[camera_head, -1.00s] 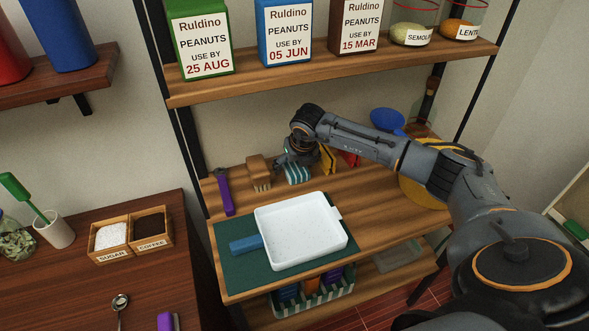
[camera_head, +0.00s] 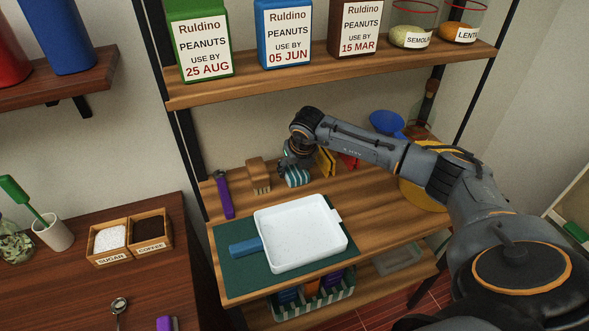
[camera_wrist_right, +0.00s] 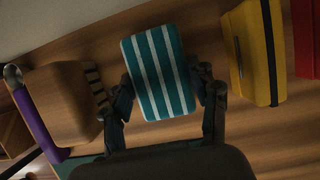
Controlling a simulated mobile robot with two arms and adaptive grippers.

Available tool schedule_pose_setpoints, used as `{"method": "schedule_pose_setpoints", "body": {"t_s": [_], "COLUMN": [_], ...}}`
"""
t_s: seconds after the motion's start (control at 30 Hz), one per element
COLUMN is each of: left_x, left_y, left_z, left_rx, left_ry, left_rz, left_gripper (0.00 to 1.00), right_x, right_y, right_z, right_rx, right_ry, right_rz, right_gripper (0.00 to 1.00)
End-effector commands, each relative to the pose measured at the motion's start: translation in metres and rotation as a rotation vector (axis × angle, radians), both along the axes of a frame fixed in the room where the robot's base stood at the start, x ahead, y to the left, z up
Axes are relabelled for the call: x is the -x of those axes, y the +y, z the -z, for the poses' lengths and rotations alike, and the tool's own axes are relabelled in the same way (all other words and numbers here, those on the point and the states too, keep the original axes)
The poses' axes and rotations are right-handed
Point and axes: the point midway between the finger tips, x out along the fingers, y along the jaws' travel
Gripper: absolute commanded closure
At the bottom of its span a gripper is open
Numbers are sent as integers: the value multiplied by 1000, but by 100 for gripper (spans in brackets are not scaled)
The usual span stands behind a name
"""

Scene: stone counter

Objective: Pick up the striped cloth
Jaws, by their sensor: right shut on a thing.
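The striped cloth (camera_head: 297,177) is a teal block-like folded piece with white stripes, on the wooden middle shelf. In the right wrist view the striped cloth (camera_wrist_right: 160,75) lies between the two fingers of my right gripper (camera_wrist_right: 166,92), which is shut on it from both sides. In the head view my right gripper (camera_head: 292,163) is directly above the cloth and hides its upper part. I cannot tell whether the cloth touches the shelf. My left gripper is not in view.
A wooden brush (camera_head: 259,175) stands close left of the cloth, with a purple-handled tool (camera_head: 223,195) beyond it. A yellow item (camera_head: 325,161) and a red one (camera_head: 349,161) stand close right. A white tray (camera_head: 343,247) on a green mat (camera_head: 232,271) lies in front. The peanut shelf (camera_head: 300,79) runs above.

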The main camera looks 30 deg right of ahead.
Motion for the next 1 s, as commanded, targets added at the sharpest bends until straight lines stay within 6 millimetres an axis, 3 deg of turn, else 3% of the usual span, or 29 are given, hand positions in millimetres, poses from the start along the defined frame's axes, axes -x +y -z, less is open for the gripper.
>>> {"method": "schedule_pose_setpoints", "body": {"t_s": [0.2,0.37,1.0], "left_x": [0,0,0], "left_y": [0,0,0], "left_z": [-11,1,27], "left_rx": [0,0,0], "left_ry": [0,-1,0], "left_rz": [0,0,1], "left_gripper": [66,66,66], "right_x": [0,15,119], "right_y": [0,3,28], "right_z": [-8,-18,-74], "right_rx": [0,1,2], "right_ry": [1,-1,-2], "right_rz": [0,-3,-1], "right_gripper": [67,67,67]}}
